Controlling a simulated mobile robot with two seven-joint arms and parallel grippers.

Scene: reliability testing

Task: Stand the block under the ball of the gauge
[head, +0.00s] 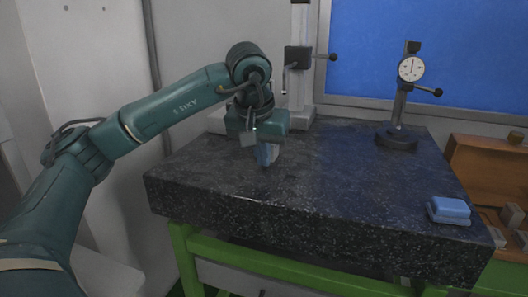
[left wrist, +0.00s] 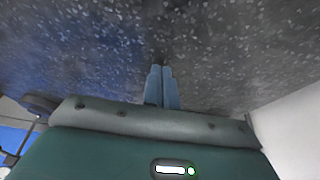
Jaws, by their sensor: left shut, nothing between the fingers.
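The height gauge (head: 299,60) stands at the back left of the dark granite table, a pale column with a black clamp. A thin probe (head: 284,85) hangs from it; its ball is too small to make out. My left gripper (head: 265,160) is in front of the gauge, pointing down with its blue fingers close above or at the granite. In the left wrist view its fingers (left wrist: 162,85) are together with nothing between them. A small pale piece (head: 274,152) shows beside the fingers; I cannot tell whether it is the block. My right gripper is out of view.
A dial gauge (head: 411,69) on a black round base stands at the table's back right. A blue object (head: 449,210) lies near the right front corner. A wooden case (head: 470,160) with several grey pieces is beyond the right edge. The table's middle is clear.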

